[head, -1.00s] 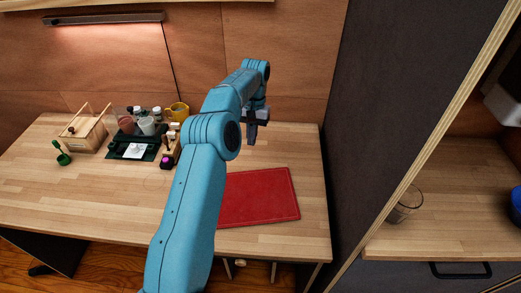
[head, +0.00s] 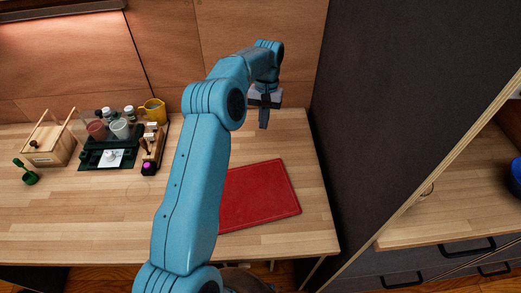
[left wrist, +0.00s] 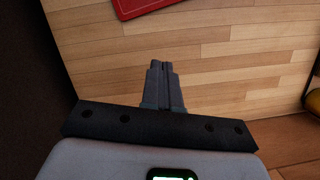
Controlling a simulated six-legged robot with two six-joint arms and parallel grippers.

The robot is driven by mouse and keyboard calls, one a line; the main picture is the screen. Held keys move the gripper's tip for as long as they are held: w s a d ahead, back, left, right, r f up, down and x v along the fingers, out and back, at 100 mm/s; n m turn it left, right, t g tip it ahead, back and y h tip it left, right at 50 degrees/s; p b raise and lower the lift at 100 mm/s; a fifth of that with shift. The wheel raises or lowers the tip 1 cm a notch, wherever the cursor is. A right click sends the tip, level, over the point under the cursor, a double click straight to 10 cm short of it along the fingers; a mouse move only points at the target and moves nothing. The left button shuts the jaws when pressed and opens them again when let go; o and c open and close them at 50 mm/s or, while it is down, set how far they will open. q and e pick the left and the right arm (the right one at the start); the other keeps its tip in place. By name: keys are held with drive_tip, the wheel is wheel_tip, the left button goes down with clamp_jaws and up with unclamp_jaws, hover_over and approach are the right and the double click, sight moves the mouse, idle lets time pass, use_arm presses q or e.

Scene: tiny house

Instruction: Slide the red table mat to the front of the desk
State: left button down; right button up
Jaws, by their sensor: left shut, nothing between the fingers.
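The red table mat (head: 258,195) lies flat on the right part of the wooden desk (head: 90,215). My left arm hides the mat's left side in the head view. Its near edge is a little back from the desk's front edge. My left gripper (head: 264,122) is shut and empty, pointing down above the desk behind the mat, apart from it. In the left wrist view the shut fingers (left wrist: 164,70) show over bare wood, and a corner of the mat (left wrist: 140,6) shows at the top. My right gripper is not in view.
A wooden box (head: 50,143), a green item (head: 28,176), a dark tray with cups (head: 85,160), a yellow mug (head: 155,108) and a small wooden rack (head: 152,150) stand at the desk's left and back. A dark panel (head: 385,120) rises right of the desk.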

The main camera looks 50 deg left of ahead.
sight(259, 161)
use_arm(q)
drive_tip(key=x, duration=0.8)
drive_tip(key=shift+s+d+f, duration=0.15)
drive_tip(key=shift+s+d, duration=0.1)
drive_tip(key=shift+s, duration=0.1)
drive_tip(key=shift+s+d+p, duration=0.4)
drive_tip(key=shift+s+d, duration=0.45)
drive_tip(key=shift+s, duration=0.3)
drive_tip(key=shift+s+d, duration=0.15)
drive_tip(key=shift+s, duration=0.1)
